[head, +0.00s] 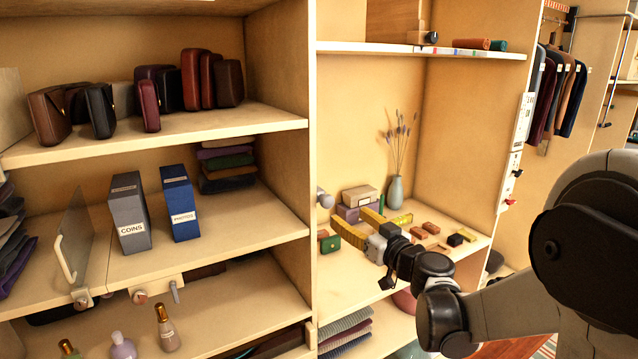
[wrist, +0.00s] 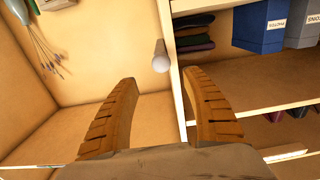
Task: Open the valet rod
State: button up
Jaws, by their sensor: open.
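Most of the rod's length is hidden.
The upright panel (head: 313,130) stands beside the rod. A vase with dried stems (head: 395,192), stacked boxes (head: 360,196) and small items are on the right bay's shelf, close to my gripper. Clothes (head: 558,95) hang at far right.

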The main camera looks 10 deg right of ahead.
aim_at(330, 203)
jog(key=x, duration=1)
jog(key=shift+w+a, duration=0.2)
jog(key=shift+w, duration=0.05)
jog(key=shift+c, duration=0.2)
grip_shut()
jog(key=v, duration=2.7)
jog(key=shift+s+b, duration=0.15)
jog(key=shift+b, duration=0.25)
jog(key=shift+o, duration=0.2)
grip_release()
